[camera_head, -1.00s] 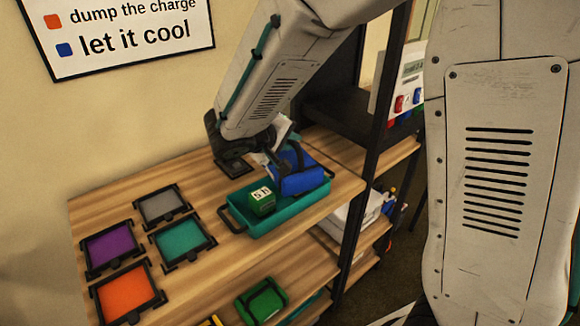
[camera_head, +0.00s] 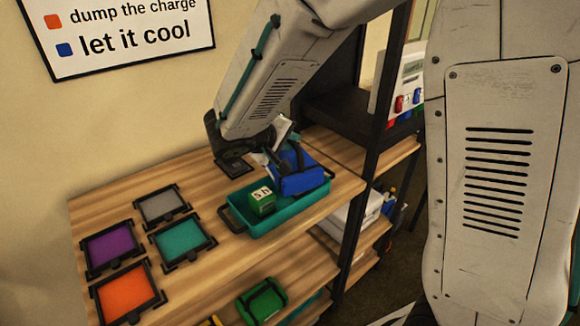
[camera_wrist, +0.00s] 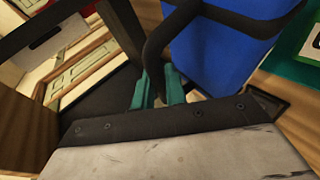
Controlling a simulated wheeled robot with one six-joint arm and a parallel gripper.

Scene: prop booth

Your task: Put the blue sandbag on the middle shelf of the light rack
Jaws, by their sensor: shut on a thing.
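The blue sandbag (camera_head: 300,180) has a dark strap and is at the right end of a teal tray (camera_head: 284,224) on the rack's top wooden shelf (camera_head: 336,192). My gripper (camera_head: 276,160) is at the bag's upper left, shut on its dark strap. In the wrist view the teal fingertips of my gripper (camera_wrist: 158,88) close around the strap, with the blue sandbag (camera_wrist: 215,50) just beyond. I cannot tell whether the bag touches the tray. A lower shelf (camera_head: 290,272) shows below the top one.
A green cube (camera_head: 262,201) marked with characters sits in the tray, left of the bag. Several coloured framed pads, such as an orange one (camera_head: 127,294), lie on the left. A green bag (camera_head: 263,302) rests lower down. A dark post (camera_head: 362,160) stands at right.

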